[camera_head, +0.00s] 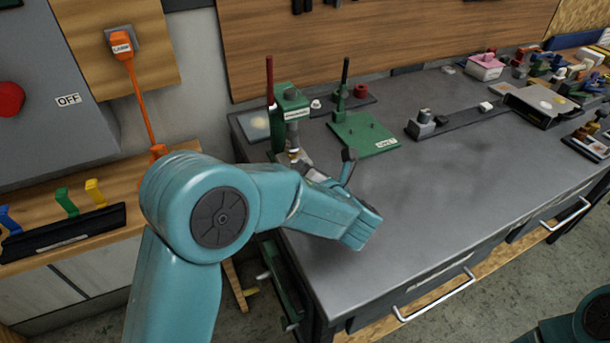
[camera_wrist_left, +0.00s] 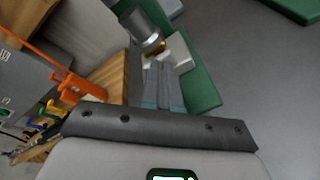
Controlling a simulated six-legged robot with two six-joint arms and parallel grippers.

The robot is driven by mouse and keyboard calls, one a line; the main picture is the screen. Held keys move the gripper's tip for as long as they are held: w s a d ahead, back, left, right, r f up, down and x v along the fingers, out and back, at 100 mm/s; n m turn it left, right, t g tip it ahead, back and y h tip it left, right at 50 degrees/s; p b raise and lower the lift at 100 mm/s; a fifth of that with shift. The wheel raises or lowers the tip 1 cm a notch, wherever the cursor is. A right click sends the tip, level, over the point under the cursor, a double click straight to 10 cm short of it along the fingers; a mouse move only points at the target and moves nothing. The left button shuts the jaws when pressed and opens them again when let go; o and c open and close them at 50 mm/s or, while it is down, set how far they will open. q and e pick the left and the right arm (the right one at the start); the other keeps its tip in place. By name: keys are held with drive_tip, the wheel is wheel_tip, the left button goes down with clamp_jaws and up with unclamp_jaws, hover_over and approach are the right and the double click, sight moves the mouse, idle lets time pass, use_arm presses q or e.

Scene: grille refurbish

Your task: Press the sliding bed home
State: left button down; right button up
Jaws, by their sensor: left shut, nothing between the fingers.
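In the head view my left arm partly hides the press's lower part, so how far in the bed sits is unclear. My right gripper is not in view.
A green plate fixture (camera_head: 364,133) stands right of the press. A dark rail with a small grey block (camera_head: 421,125) lies beyond it. The middle of the bench top (camera_head: 450,185) is clear. A pink-topped box (camera_head: 486,66) and clutter fill the far right.

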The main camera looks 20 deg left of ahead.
use_arm(q)
drive_tip(key=shift+f+p+v, duration=0.1)
drive_tip(key=shift+f+v, duration=0.2)
drive_tip(key=shift+v, duration=1)
drive_tip(key=shift+f+p+v, duration=0.1)
drive_tip(key=shift+f+v, duration=0.2)
drive_tip(key=shift+v, duration=1)
drive_tip(key=shift+f+p+v, duration=0.1)
drive_tip(key=shift+f+v, duration=0.2)
drive_tip(key=shift+v, duration=1)
drive_tip(key=shift+s+d, duration=0.1)
drive_tip(key=shift+d, duration=0.05)
